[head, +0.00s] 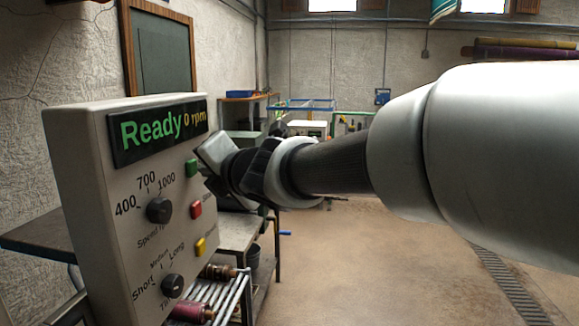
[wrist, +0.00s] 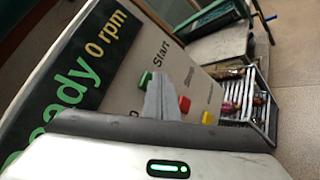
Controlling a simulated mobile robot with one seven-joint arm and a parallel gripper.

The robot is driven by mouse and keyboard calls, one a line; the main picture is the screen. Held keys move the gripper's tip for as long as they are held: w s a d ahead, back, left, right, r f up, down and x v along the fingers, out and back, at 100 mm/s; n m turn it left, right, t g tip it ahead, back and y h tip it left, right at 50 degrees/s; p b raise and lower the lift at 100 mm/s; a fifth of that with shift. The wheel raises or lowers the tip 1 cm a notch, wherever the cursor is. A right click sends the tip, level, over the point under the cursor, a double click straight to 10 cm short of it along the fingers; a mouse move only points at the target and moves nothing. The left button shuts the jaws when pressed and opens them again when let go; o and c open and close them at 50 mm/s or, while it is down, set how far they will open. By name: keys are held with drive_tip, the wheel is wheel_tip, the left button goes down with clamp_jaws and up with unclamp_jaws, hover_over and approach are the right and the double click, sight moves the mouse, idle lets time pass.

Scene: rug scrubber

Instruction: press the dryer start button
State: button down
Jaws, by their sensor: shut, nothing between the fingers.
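The control panel (head: 110,230) stands at the left in the head view. Its display (head: 160,130) reads "Ready 0 rpm". The green button (head: 192,168) is the top one in a column on the panel's right side. In the wrist view, the word "Start" stands beside the green button (wrist: 145,80). My gripper (head: 205,172) is shut and empty, close to the panel face by the green button. In the wrist view, the grey fingers (wrist: 161,92) appear just right of the green button, between it and the red one. I cannot tell whether they touch the panel.
Below are a red button (head: 196,209) and a yellow button (head: 200,246). A speed knob (head: 159,210) and a time knob (head: 172,287) sit left of them. A rack with rollers (head: 215,295) stands below right. The floor (head: 370,260) to the right is clear.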

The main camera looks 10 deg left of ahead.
drive_tip(key=shift+a, duration=0.45)
idle(0.6)
drive_tip(key=shift+r, duration=0.1)
drive_tip(key=shift+d, duration=0.85)
drive_tip(key=shift+s+d+p, duration=0.15)
drive_tip(key=shift+d+p, duration=0.45)
drive_tip(key=shift+d, duration=0.65)
drive_tip(key=shift+s+d+p, duration=0.1)
drive_tip(key=shift+d+p, duration=0.5)
drive_tip(key=shift+d, duration=0.65)
